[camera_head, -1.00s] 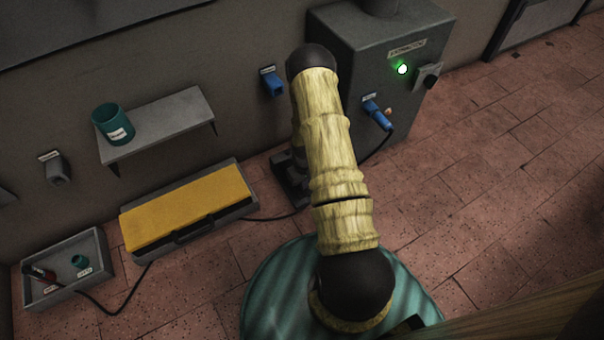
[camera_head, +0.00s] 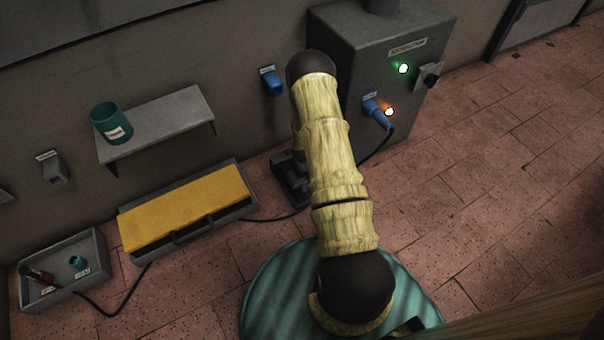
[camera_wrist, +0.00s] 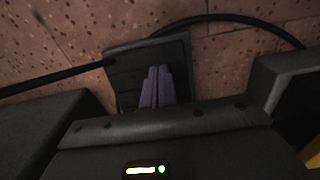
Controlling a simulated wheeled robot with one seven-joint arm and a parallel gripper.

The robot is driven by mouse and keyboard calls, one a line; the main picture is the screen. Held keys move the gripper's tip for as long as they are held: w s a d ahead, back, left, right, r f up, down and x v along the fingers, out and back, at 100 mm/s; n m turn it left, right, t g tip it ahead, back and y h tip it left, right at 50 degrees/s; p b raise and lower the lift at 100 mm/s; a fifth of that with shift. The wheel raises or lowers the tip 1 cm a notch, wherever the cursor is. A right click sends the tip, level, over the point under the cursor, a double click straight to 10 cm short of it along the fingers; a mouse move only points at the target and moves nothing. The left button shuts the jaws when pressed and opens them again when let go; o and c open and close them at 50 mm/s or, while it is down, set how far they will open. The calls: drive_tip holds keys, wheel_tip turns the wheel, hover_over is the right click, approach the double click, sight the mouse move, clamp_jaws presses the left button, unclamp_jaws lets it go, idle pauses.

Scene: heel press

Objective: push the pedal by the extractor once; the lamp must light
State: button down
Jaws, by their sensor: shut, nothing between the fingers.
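The extractor (camera_head: 355,45) is the grey box with a pipe on top, against the wall at upper centre. Its green lamp (camera_head: 403,69) is lit, and an orange lamp (camera_head: 389,111) beside the blue plug is lit too. The dark pedal (camera_head: 286,186) sits on the floor at the extractor's foot, partly hidden by my arm. In the wrist view the pedal's ribbed dark plate (camera_wrist: 122,82) lies under my gripper (camera_wrist: 157,70). The two purple fingers are shut and empty, pointing onto the plate. They look to be touching it, though the exact contact is hard to see.
A low grey unit with a yellow top (camera_head: 190,205) stands left of the pedal. A grey tray (camera_head: 92,285) and a wall shelf (camera_head: 185,112) with a teal cup (camera_head: 110,122) are further left. Black cables cross the floor near the pedal. The right floor is clear.

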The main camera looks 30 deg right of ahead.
drive_tip(key=shift+w+r, duration=0.1)
drive_tip(key=shift+w, duration=0.05)
wheel_tip(320, 180, up, 9)
drive_tip(key=p, duration=0.8)
idle(0.5)
idle(0.4)
